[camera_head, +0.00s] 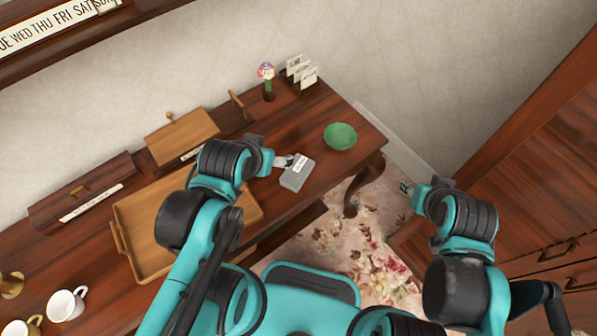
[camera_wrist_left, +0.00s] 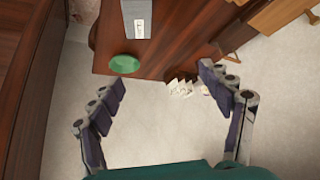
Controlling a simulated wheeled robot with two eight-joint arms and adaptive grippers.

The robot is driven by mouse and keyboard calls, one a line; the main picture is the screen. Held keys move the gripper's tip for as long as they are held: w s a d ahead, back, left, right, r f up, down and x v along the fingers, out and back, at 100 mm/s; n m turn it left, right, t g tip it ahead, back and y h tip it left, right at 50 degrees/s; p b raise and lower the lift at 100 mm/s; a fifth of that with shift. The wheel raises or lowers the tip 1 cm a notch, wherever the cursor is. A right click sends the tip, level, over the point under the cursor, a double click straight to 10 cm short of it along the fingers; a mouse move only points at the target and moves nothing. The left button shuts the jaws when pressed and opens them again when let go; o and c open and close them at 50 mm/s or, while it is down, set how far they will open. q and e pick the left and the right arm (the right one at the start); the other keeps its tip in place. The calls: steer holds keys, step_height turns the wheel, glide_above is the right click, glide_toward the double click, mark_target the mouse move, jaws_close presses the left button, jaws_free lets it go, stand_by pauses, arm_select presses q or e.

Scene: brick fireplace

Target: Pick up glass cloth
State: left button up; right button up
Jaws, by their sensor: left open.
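The glass cloth (camera_head: 297,173) looks like a flat grey folded block with a white label. It lies on the dark wooden table, left of the green bowl. It also shows at the top edge of the left wrist view (camera_wrist_left: 135,17), partly cut off. My left gripper (camera_head: 285,160) appears beside the cloth's upper left corner in the head view; whether it touches is unclear. In the left wrist view its fingers (camera_wrist_left: 161,80) are spread wide with nothing between them. My right gripper (camera_head: 405,187) is off the table's right end, too small to read its jaws.
A green bowl (camera_head: 340,136) sits near the table's right end. A flower figure (camera_head: 267,80) and a card holder (camera_head: 301,75) stand at the back. A wooden cabinet (camera_head: 540,190) stands right.

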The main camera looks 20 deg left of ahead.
arm_select(q)
steer(key=shift+o, duration=0.6)
steer(key=m+g+b, duration=0.2)
steer(key=m+g, duration=0.1)
steer(key=g, duration=0.4)
glide_above(300, 167)
steer(key=f, duration=1.5)
steer(key=shift+w, duration=0.2)
step_height(300, 167, down, 3)
steer(key=shift+f+b, duration=0.15)
steer(key=shift+b, duration=0.3)
step_height(300, 167, down, 5)
steer(key=shift+s+r+b, duration=0.1)
steer(key=shift+b, duration=1.15)
steer(key=shift+r, duration=0.1)
steer(key=c, duration=1.3)
steer(key=shift+r, duration=0.1)
steer(key=shift+c, duration=0.2)
